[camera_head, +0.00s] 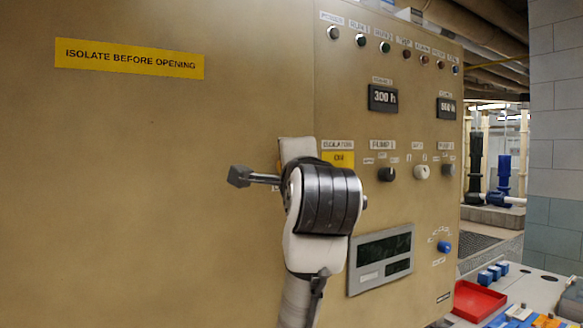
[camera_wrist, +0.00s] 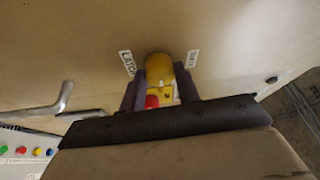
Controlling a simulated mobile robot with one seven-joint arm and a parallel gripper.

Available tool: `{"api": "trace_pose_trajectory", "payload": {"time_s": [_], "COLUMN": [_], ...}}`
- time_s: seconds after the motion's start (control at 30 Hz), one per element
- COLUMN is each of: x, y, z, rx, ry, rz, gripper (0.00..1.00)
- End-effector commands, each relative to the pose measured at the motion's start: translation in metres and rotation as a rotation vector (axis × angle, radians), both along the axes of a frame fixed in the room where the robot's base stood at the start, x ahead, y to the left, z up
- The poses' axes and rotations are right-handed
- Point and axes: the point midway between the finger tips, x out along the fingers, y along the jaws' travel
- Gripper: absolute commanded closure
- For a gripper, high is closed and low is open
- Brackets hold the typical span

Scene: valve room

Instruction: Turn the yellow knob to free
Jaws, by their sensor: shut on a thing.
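In the wrist view the yellow knob (camera_wrist: 159,66) sits on the beige cabinet face between the two dark fingers of my gripper (camera_wrist: 162,86). The fingers are shut on its sides. A label reading "LATCH" (camera_wrist: 127,62) is on the panel to the knob's left. Another label (camera_wrist: 192,59) is to its right, too small to read surely. Red and yellow patches show between the fingers below the knob's top; I cannot tell what they are. In the head view my arm hides the knob and the fingertips.
A grey metal handle (camera_head: 250,178) sticks out beside my arm. The cabinet panel to the right carries a black selector (camera_head: 386,174), a white selector (camera_head: 421,171), indicator lamps and a display (camera_head: 381,263). A red tray (camera_head: 478,300) and small parts lie on a bench at lower right.

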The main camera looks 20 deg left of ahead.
Motion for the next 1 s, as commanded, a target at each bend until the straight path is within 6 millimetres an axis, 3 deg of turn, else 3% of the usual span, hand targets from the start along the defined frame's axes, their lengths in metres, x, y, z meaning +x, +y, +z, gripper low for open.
{"api": "trace_pose_trajectory", "payload": {"time_s": [0.4, 0.43, 0.6, 1.0], "x": [0.0, 0.0, 0.0, -0.01], "y": [-0.001, -0.001, -0.001, -0.006], "z": [0.001, 0.001, 0.001, -0.002], "rx": [0.007, 0.007, 0.006, 0.006], "ry": [0.004, 0.004, 0.004, 0.001], "rz": [-0.001, -0.001, -0.002, 0.0], "gripper": [0.91, 0.66, 0.46, 0.46]}}
